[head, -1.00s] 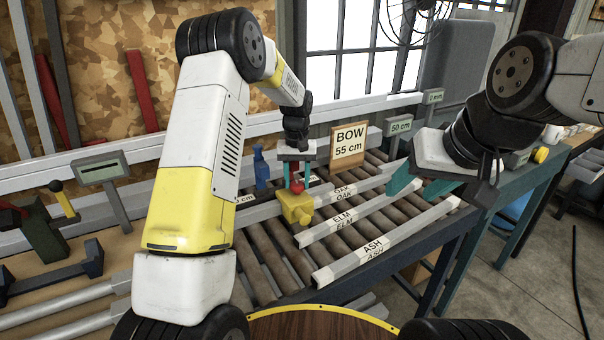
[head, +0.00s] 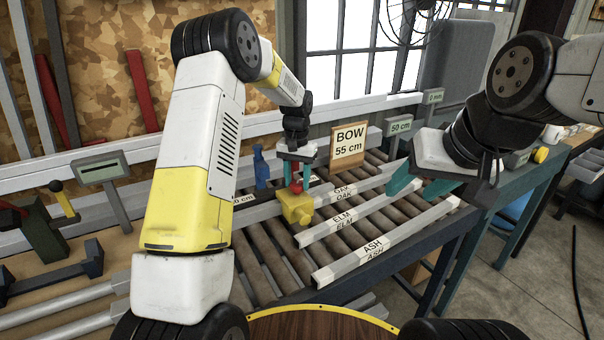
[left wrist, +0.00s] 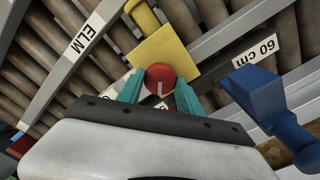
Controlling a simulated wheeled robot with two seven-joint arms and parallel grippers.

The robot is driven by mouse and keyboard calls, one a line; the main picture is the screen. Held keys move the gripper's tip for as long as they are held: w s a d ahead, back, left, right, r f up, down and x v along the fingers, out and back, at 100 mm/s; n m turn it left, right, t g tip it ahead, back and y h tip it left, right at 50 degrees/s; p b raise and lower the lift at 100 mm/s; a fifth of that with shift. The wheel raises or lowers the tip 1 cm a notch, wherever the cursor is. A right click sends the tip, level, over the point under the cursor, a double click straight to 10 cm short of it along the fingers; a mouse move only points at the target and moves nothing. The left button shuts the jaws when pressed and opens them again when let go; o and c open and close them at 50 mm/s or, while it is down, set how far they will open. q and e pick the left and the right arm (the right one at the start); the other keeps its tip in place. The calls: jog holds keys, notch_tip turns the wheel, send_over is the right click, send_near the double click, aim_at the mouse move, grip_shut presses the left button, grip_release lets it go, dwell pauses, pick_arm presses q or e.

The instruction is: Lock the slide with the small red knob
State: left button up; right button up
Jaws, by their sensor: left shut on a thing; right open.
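The small red knob (head: 296,187) sits on top of the yellow slide block (head: 296,208), which stands on the roller table by the rail. It also shows in the left wrist view (left wrist: 160,77) as a round red cap with a pale line on it. My left gripper (head: 296,178) points down with its teal fingers shut on the knob, one finger on each side. My right gripper (head: 420,185) is open and empty, above the right part of the rollers, clear of the slide.
Bars marked OAK, ELM (head: 350,218) and ASH (head: 375,245) lie across the rollers. A BOW 55 cm sign (head: 349,146) stands behind. A blue clamp-like piece (head: 261,167) stands left of the slide. A grey display box (head: 101,167) is further left.

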aim_at(297, 183)
pick_arm(q)
jog(key=o, duration=1.4)
jog(key=shift+r, duration=3.95)
